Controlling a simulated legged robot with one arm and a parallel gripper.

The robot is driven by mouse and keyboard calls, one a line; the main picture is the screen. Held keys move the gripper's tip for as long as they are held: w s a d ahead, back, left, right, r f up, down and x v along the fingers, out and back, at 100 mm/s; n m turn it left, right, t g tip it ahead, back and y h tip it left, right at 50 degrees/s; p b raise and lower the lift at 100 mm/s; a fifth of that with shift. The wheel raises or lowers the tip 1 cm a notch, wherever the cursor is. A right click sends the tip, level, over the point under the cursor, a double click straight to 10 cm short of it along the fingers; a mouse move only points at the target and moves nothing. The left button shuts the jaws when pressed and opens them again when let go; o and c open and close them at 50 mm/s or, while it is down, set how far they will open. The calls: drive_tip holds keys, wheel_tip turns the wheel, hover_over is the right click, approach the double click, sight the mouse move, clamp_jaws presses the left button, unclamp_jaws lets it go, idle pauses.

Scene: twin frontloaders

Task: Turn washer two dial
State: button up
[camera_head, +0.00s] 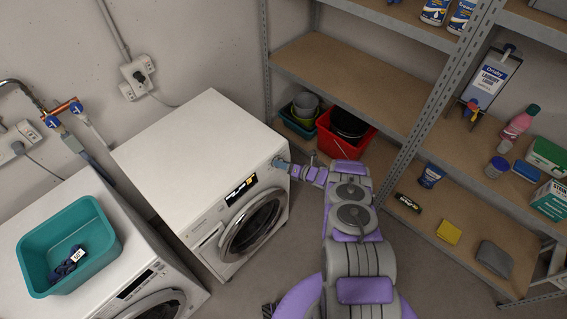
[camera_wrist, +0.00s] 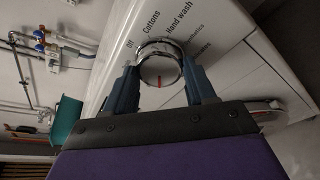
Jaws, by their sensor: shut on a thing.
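The dial (camera_wrist: 159,66) is a round chrome knob with a red mark, on the white panel of a washer. Labels such as Off, Cottons and Hand wash curve around it in the wrist view. My gripper (camera_wrist: 160,84) has its two blue fingers on either side of the dial, shut on it. In the head view my gripper (camera_head: 284,164) reaches the upper right corner of the front of the right-hand washer (camera_head: 203,148). The dial is hidden there behind the fingers. This washer has a lit display (camera_head: 241,189) and a round door (camera_head: 253,224), which looks closed.
A second washer (camera_head: 160,268) stands at the left with a teal basin (camera_head: 108,262) holding dark cloth on top. A metal shelf unit (camera_head: 413,130) with bottles and boxes fills the right side. A red bucket (camera_head: 343,146) stands behind my arm. Pipes run on the wall.

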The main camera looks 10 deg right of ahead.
drive_tip(key=shift+s+f+n+h+p, duration=0.15)
drive_tip(key=shift+n+h+p, duration=0.1)
drive_tip(key=shift+n, duration=0.75)
drive_tip(key=shift+s+f+n+h+p, duration=0.1)
drive_tip(key=shift+n+h+p, duration=0.15)
drive_tip(key=shift+n, duration=0.75)
drive_tip(key=shift+w+r, duration=0.1)
drive_tip(key=o, duration=1)
drive_tip(key=shift+w, duration=0.15)
drive_tip(key=shift+o, duration=0.2)
drive_tip(key=shift+r, duration=0.1)
drive_tip(key=p+v, duration=0.2)
drive_tip(key=v, duration=1.5)
drive_tip(key=shift+d+p, duration=0.25)
drive_tip(key=shift+p, duration=0.15)
